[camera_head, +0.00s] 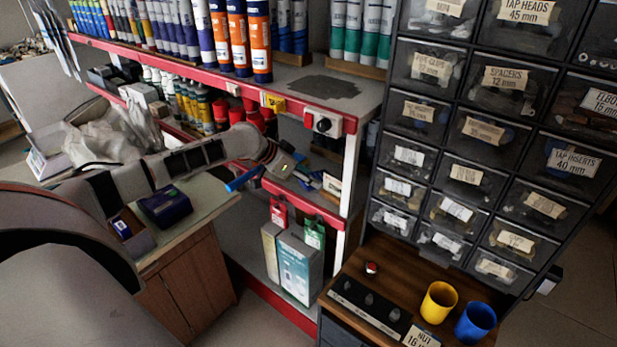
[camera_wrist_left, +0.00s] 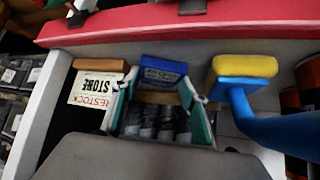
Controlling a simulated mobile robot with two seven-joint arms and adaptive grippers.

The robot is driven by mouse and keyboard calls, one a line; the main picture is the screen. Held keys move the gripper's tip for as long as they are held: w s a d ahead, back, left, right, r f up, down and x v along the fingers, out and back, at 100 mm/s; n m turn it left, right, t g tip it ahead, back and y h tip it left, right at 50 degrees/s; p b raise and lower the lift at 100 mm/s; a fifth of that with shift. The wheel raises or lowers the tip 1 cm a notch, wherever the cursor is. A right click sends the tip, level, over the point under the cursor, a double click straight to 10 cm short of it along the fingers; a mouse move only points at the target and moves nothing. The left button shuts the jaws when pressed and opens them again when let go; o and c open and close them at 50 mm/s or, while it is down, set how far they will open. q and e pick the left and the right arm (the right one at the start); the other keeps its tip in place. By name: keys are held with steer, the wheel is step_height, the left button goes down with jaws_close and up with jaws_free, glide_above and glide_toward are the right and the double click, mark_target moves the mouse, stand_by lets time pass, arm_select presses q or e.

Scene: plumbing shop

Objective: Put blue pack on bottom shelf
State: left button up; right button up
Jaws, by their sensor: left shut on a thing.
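A blue pack (camera_wrist_left: 165,72) with printed text is between the fingertips of my left gripper (camera_wrist_left: 160,98), which is shut on it. In the head view my left arm reaches in from the left. Its gripper (camera_head: 287,167) is at the middle red-edged shelf, under the upper shelf, and the pack cannot be made out clearly there. The grey bottom shelf (camera_head: 246,237) lies lower down, with hanging-tag boxes (camera_head: 293,262) standing on it. My right gripper is not in view.
A yellow-and-blue tool (camera_wrist_left: 245,68) lies right of the pack in the wrist view; a restock card (camera_wrist_left: 92,90) is on the left. A dark blue box (camera_head: 165,206) sits on the counter. A white shelf post (camera_head: 350,180) and drawer cabinet (camera_head: 470,150) stand to the right.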

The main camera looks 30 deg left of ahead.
arm_select(q)
steer(key=o, duration=0.7)
steer(key=shift+r, duration=0.1)
steer(key=shift+s+a+r, duration=0.2)
steer(key=shift+s, duration=0.05)
steer(key=p+v, duration=0.1)
steer(key=v, duration=1)
steer(key=shift+s+r, duration=0.1)
steer(key=shift+s, duration=0.05)
